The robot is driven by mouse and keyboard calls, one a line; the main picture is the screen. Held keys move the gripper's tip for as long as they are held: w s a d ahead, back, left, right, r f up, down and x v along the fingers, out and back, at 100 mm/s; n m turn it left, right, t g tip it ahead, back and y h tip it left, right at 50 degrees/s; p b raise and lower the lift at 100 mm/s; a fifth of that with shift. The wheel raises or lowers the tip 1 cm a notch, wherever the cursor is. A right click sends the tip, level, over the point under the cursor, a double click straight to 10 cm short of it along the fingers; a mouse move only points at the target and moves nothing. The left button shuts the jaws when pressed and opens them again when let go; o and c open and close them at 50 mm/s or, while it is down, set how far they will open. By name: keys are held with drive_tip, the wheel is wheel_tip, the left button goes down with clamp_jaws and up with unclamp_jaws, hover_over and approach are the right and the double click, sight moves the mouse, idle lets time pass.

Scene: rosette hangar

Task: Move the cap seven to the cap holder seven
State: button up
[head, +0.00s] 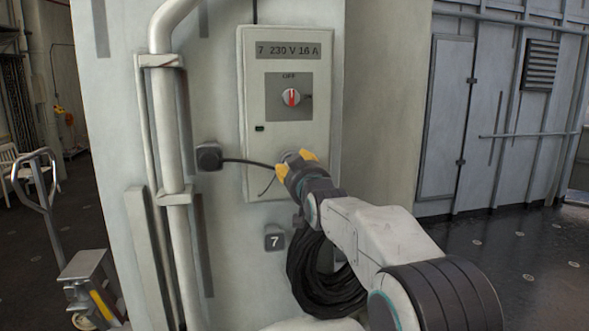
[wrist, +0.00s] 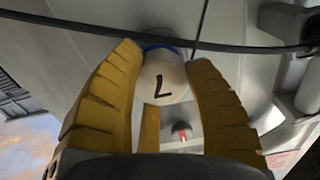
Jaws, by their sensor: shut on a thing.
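Cap seven (wrist: 165,80) is a pale round cap with a dark 7, upside down in the wrist view, and a blue edge at its top. My gripper (head: 297,163) has yellow fingers, and they are shut on the cap at the lower front of the grey electrical box; its fingers flank the cap in the wrist view (wrist: 165,62). I cannot tell whether the cap touches the box. A dark square block marked 7 (head: 274,238), apparently cap holder seven, is on the wall below the gripper. Its inside cannot be made out.
The electrical box (head: 258,95) reads "7 230 V 16 A" and has a red-marked switch (head: 291,97) at OFF. A black cord (head: 245,162) runs from a dark wall block (head: 209,157) towards my gripper. A coiled black cable (head: 320,280) hangs beside my arm. A vertical pipe (head: 168,120) stands left.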

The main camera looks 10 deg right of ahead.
drive_tip(key=shift+s+f+b, duration=0.1)
drive_tip(key=shift+s+b, duration=1.85)
drive_tip(key=shift+s, duration=0.4)
